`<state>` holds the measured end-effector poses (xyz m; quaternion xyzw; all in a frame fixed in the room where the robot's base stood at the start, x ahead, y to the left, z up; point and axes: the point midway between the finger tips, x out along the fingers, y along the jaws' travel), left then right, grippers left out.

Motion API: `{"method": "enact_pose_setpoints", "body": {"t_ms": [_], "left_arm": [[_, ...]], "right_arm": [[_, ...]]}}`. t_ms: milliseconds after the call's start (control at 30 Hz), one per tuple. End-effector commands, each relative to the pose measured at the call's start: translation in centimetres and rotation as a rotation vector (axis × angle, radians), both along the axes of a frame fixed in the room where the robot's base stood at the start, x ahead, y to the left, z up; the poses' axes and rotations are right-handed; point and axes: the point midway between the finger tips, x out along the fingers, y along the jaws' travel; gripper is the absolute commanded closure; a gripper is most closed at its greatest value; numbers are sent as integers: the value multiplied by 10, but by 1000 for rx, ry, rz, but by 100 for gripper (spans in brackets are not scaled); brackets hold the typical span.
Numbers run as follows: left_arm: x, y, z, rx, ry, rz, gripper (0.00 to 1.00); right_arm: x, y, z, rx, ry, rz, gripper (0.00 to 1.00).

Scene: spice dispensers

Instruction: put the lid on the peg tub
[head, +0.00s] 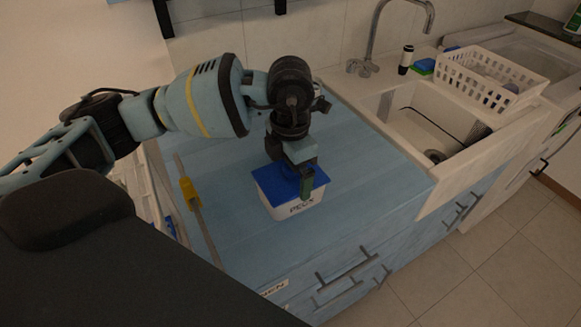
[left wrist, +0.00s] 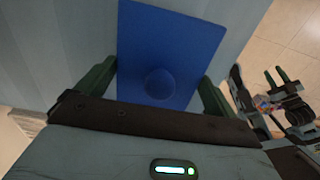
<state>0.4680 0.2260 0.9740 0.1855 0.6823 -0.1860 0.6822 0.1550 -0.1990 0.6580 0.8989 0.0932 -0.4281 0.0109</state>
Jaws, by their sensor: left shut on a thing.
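The white peg tub (head: 283,212) stands on the blue counter, with dark lettering on its front. The flat blue lid (head: 266,181) lies level over the tub's mouth in the head view. I cannot tell whether it rests on the rim or is held just above it. My right gripper (left wrist: 277,78) is open, off to the right in that view.
A yellow-handled tool (head: 190,193) lies left of the tub by the counter's edge. A sink (head: 425,125) with a white dish rack (head: 490,78) is at the right. The blue counter (head: 365,160) is clear between tub and sink. Drawer handles project at the front.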

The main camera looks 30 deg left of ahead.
Motion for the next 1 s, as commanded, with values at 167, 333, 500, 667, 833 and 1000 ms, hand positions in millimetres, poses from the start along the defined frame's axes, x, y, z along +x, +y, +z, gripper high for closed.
{"method": "enact_pose_setpoints", "body": {"t_ms": [167,333,500,667,833,1000], "left_arm": [[0,0,0,0,0,0,29],[0,0,0,0,0,0,0],[0,0,0,0,0,0,0],[1,0,14,-1,-4,0,0],[1,-1,42,-1,-4,-1,0],[0,0,66,0,-2,-1,0]], "right_arm": [[-2,0,0,0,3,-1,64],[-1,0,0,0,1,-1,64],[0,0,1,0,-2,0,64],[2,0,2,1,-5,0,64],[4,0,2,1,-9,0,64],[5,0,2,0,-10,0,64]]}}
